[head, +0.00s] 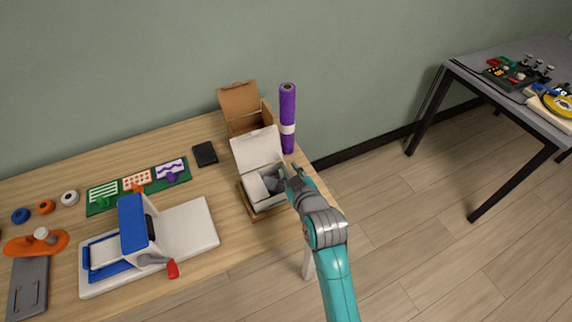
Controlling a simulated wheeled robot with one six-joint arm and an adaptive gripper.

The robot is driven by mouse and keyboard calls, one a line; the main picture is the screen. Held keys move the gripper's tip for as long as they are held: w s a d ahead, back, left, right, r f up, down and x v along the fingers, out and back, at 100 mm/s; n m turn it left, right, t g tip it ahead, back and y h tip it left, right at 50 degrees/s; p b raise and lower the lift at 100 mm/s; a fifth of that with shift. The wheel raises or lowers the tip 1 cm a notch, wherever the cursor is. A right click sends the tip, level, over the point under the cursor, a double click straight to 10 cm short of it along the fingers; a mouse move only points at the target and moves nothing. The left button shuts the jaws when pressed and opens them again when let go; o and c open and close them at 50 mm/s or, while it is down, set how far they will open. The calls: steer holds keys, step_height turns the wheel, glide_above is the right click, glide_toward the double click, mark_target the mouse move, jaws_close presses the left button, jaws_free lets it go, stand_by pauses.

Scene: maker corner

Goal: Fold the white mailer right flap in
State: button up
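The white mailer (255,150) stands open near the right end of the wooden table, its lid raised at the back. A pale object, perhaps a flap or contents, shows in its left part. My gripper (290,180) is at the mailer's right side, coming in from the lower right. It covers much of that side, so the right flap cannot be made out clearly. The fingers are small and dark here, and I cannot tell whether they are open or touching the mailer.
A brown open box (239,101) and an upright purple roll (288,105) stand close behind the mailer. A white-and-blue press (190,230) with a red-tipped handle is to the left. A black block (205,154) lies between. A grey table (480,85) stands apart at right.

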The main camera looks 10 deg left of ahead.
steer(key=shift+x, duration=2.25)
jaws_close()
